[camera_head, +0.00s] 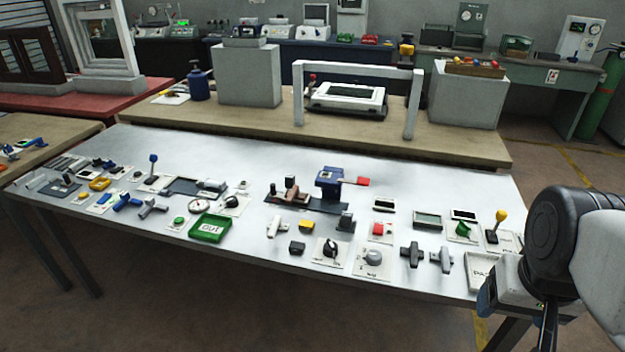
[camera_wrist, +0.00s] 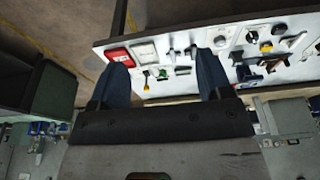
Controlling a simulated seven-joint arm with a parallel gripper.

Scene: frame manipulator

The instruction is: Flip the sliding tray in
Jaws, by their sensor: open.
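A green tray marked OUT (camera_head: 208,228) lies on the white table's front left half. A pale tray (camera_head: 480,272), its lettering partly hidden by my arm, lies at the front right. The wrist view shows a pale tray (camera_wrist: 146,52) beside a red tray (camera_wrist: 118,55) near the table's edge. I cannot tell for sure which one is the sliding tray. My gripper (camera_wrist: 162,60) is open and empty, its blue fingers apart above the table's right end. In the head view only a bit of a blue finger (camera_head: 486,297) shows beside my arm.
A wooden table with a grey frame (camera_head: 298,95) stands behind.

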